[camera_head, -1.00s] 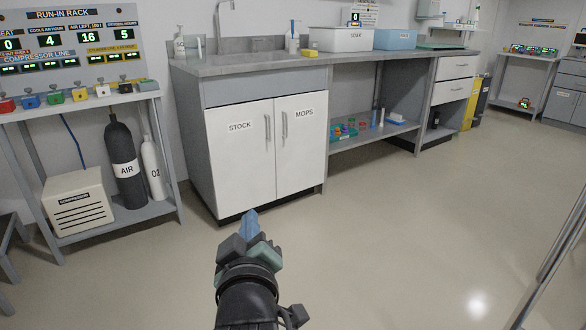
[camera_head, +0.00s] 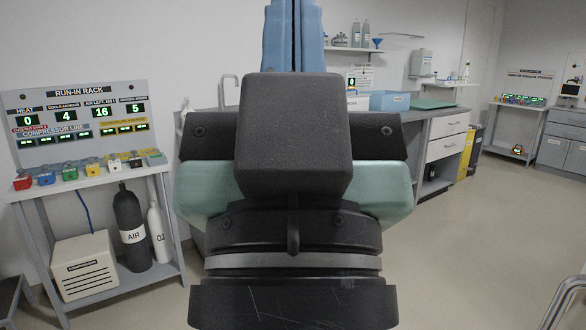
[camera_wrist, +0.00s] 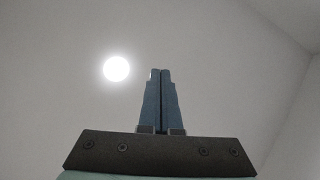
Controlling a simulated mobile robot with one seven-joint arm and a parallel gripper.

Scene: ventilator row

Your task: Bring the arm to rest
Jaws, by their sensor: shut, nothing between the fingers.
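My gripper (camera_head: 294,35) stands upright close in front of the head camera, its blue fingers pointing up and running out of the top of the picture. Its dark palm block and pale green sides cover the middle of the view. In the wrist view the two blue fingers (camera_wrist: 160,100) lie side by side with only a thin line between them. The gripper is shut and empty. Behind them that view shows a plain ceiling (camera_wrist: 60,50) with a round bright light (camera_wrist: 116,69).
The run-in rack (camera_head: 82,120) stands at the left, with a compressor (camera_head: 85,267), an AIR cylinder (camera_head: 130,225) and an O2 cylinder (camera_head: 158,235) on its lower shelf. The counter (camera_head: 445,122) runs behind my gripper, which hides much of it. Open floor (camera_head: 490,240) lies at the right.

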